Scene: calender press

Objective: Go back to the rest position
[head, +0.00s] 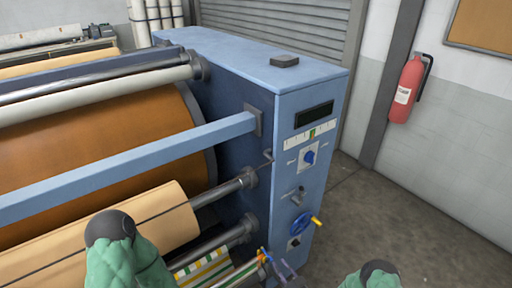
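The blue calender press (235,75) fills the left and middle of the head view. My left gripper is not in view; green-covered parts of my arms show at the bottom left and bottom right.
A dark block (284,61) lies on the cabinet top. A red extinguisher (405,90) hangs on the right wall. The floor (400,215) right of the press is clear.

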